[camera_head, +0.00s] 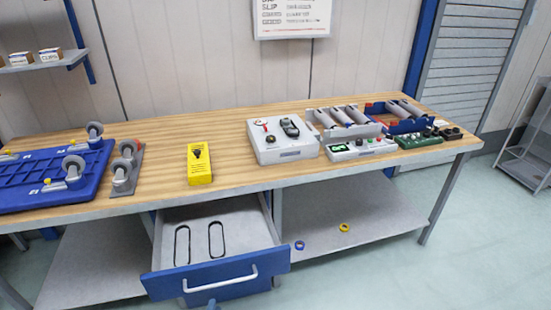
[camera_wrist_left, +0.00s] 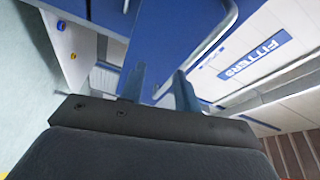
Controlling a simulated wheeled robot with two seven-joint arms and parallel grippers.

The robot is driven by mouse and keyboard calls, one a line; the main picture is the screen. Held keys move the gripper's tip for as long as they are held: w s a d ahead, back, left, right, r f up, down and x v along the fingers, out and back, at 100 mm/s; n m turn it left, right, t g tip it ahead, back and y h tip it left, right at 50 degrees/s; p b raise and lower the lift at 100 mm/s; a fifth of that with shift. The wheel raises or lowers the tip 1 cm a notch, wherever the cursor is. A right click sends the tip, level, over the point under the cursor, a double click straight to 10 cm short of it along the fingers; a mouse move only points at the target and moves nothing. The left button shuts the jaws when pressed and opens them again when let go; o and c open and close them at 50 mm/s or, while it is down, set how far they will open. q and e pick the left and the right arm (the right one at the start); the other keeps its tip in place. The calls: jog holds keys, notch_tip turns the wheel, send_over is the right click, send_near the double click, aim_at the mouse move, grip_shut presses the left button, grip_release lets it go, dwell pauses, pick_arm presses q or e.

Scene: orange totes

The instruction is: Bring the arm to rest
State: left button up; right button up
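My left gripper (camera_wrist_left: 160,78) shows in the left wrist view with its two fingers apart and nothing between them. In the head view only a small dark tip of it (camera_head: 212,304) shows at the bottom edge, just below the drawer front. The blue drawer front (camera_head: 220,279) with its pale handle (camera_head: 220,284) belongs to an open drawer under the workbench. The drawer front also fills the upper middle of the left wrist view (camera_wrist_left: 180,25), beyond the fingers. Most of the left arm is hidden. My right gripper is in neither view.
Blue (camera_head: 300,245) and yellow (camera_head: 344,227) rings lie on the lower shelf.

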pick_arm(q)
jog(key=s+a+f+n+g+y, duration=0.1)
jog(key=s+f+n+g, duration=0.25)
jog(key=f+n, duration=0.3)
jog(key=s+f+n+g+y, duration=0.1)
jog(key=s+f+n+g, duration=0.1)
jog(key=f+n+g, duration=0.4)
jog(key=s+d+f+n+g, duration=0.1)
jog(key=s+f+g, duration=0.2)
jog(key=s, duration=0.4)
jog(key=s+d+f+g+h, duration=0.1)
jog(key=s+d+f+g, duration=0.1)
jog(key=s+f+g, duration=0.2)
jog(key=s+f, duration=0.2)
jog(key=s, duration=0.1)
jog(key=shift+s+d+f+n+h, duration=0.2)
jog(key=shift+f+n+h, duration=0.1)
jog(key=shift+n, duration=0.05)
jog(key=shift+w, duration=0.1)
